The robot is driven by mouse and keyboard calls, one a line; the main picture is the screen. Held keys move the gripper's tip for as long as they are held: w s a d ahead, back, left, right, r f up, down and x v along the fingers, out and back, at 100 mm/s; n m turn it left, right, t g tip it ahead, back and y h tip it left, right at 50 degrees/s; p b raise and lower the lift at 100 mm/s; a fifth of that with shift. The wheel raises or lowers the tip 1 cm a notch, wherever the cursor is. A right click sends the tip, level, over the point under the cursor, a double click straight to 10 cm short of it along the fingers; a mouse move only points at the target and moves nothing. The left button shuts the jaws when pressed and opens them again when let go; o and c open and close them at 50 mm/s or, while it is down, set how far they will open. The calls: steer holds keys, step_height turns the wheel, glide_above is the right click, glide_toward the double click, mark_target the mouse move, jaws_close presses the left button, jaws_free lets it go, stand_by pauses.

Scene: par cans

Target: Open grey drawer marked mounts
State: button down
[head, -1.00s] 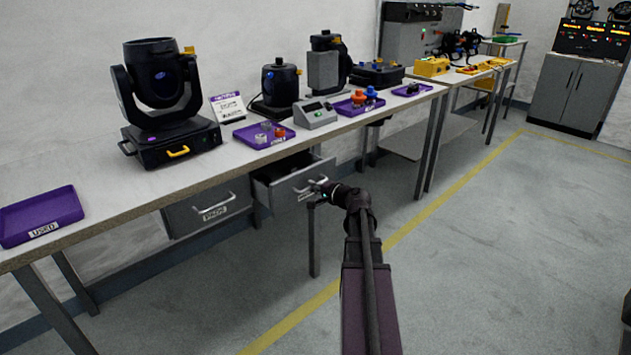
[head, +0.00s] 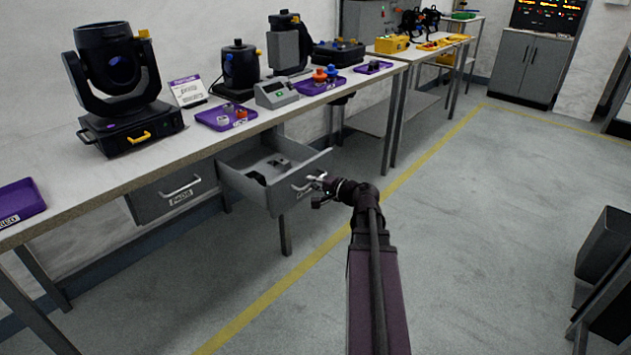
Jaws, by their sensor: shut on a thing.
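A grey drawer (head: 282,197) under the bench is pulled well out, and its inside shows a few grey and dark parts (head: 268,168). The label on its front is too small and partly covered to read. My gripper (head: 317,181) is at the right part of this drawer's front, shut on its light handle (head: 308,183). A second grey drawer (head: 172,194), with a label that seems to read "PADS", is shut to the left.
The bench top (head: 150,165) above carries a black moving-head light (head: 115,85), purple trays (head: 228,116) and a grey meter box (head: 276,94). Bench legs (head: 285,235) stand below the open drawer. The floor (head: 450,240) to the right is clear. Dark equipment (head: 605,260) stands at the right edge.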

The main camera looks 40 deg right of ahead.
steer(key=c, duration=0.7)
jaws_free()
steer(key=shift+s, duration=0.15)
